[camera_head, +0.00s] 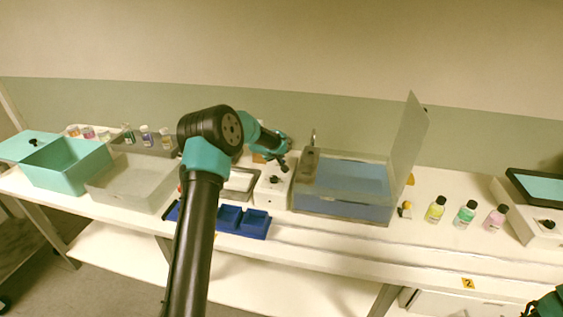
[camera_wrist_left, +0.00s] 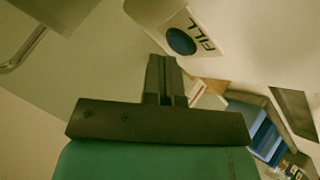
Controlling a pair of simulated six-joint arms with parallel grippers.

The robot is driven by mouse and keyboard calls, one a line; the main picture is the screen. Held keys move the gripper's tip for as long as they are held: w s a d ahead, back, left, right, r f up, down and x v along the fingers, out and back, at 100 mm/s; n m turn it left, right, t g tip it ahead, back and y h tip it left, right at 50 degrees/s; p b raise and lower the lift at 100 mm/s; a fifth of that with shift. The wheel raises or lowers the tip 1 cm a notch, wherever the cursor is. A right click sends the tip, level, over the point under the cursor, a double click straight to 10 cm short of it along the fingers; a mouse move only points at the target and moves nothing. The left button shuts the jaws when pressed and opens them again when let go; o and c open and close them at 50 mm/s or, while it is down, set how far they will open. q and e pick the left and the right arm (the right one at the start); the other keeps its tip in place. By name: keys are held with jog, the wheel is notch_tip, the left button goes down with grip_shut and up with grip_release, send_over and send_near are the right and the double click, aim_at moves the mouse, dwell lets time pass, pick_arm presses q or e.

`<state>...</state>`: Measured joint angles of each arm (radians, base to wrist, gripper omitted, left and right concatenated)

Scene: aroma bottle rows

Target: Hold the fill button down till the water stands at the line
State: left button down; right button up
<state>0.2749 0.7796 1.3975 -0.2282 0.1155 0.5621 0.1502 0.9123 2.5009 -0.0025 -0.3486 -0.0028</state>
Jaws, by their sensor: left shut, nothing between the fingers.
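The clear tank (camera_head: 345,207) holds blue water (camera_head: 352,178), and its clear lid (camera_head: 408,128) stands open on the right. I cannot make out a fill line on it. The white fill box (camera_head: 273,191) stands just left of the tank. In the left wrist view, the box has a round blue button (camera_wrist_left: 181,41) beside the word FILL. My left gripper (camera_head: 283,167) is over the box, shut and empty. Its fingertips (camera_wrist_left: 162,60) show close beside the button; I cannot tell whether they touch. Only a piece of my right arm shows at the bottom right corner.
Blue trays (camera_head: 243,222) lie at the front edge. A teal bin (camera_head: 68,168) and a clear bin (camera_head: 130,183) stand left. Yellow (camera_head: 435,210), green (camera_head: 465,215) and pink (camera_head: 495,218) bottles stand right of the tank. The front counter there is clear.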

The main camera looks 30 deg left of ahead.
pick_arm(q)
jog(key=shift+f, duration=0.4)
dwell(0.5)
jog(key=shift+r, duration=0.2)
dwell(0.5)
jog(key=shift+r, duration=0.65)
jog(key=shift+r, duration=2.5)
